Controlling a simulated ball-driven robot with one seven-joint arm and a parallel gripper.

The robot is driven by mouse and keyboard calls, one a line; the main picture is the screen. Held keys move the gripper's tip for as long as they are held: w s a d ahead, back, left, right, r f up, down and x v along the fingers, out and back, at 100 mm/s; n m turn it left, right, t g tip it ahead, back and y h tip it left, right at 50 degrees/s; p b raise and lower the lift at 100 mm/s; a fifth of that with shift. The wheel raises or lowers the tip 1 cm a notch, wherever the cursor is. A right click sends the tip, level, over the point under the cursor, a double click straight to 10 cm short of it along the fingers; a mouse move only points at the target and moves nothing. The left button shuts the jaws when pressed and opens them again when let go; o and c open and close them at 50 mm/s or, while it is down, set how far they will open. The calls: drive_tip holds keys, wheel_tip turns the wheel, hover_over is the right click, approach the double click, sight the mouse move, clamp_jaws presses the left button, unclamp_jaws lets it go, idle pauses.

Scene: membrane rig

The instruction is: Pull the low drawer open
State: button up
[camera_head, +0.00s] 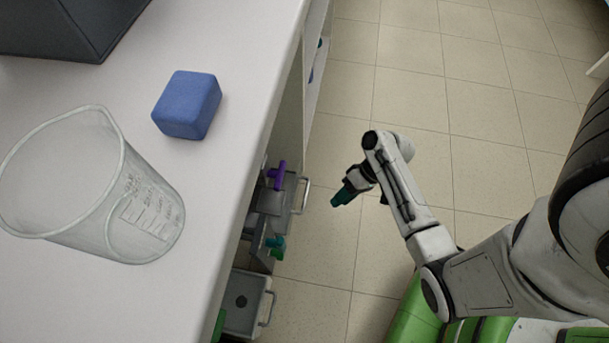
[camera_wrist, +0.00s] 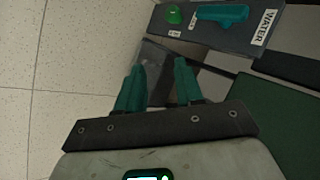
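Under the bench, the head view shows two grey drawer-like units with bar handles. One (camera_head: 292,192) is farther along the bench, with its handle (camera_head: 304,196) toward the aisle. The other (camera_head: 241,305) is nearer the bottom of the picture, with its own handle (camera_head: 268,308). I cannot tell which is the low drawer. My gripper (camera_head: 338,201) is over the aisle, to the right of the farther handle and apart from it. In the wrist view its two teal fingers (camera_wrist: 158,82) are spread with nothing held; no handle is clear there.
A clear beaker (camera_head: 150,215), blue block (camera_head: 188,104) and dark box (camera_head: 65,25) stand on the white bench (camera_head: 215,185). A purple fitting (camera_head: 279,175) and teal fitting (camera_head: 275,246) stick out below. The wrist view shows a WATER-labelled panel (camera_wrist: 215,36). The tiled floor (camera_head: 420,90) is clear.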

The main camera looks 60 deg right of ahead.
wheel_tip(320, 180, down, 12)
drive_tip(key=w+d+m+t+y+b, duration=0.1)
drive_tip(key=w+d+m+t+b, duration=0.15)
drive_tip(key=t+b, duration=0.4)
drive_tip(key=m+t+h+b, duration=0.2)
drive_tip(key=m+t+b, duration=0.3)
drive_tip(key=b, duration=0.5)
approach(305, 196)
drive_tip(key=shift+m+g, duration=0.25)
drive_tip(key=x, duration=1)
drive_tip(key=shift+f+b, duration=0.15)
drive_tip(key=shift+b, duration=0.25)
clamp_jaws()
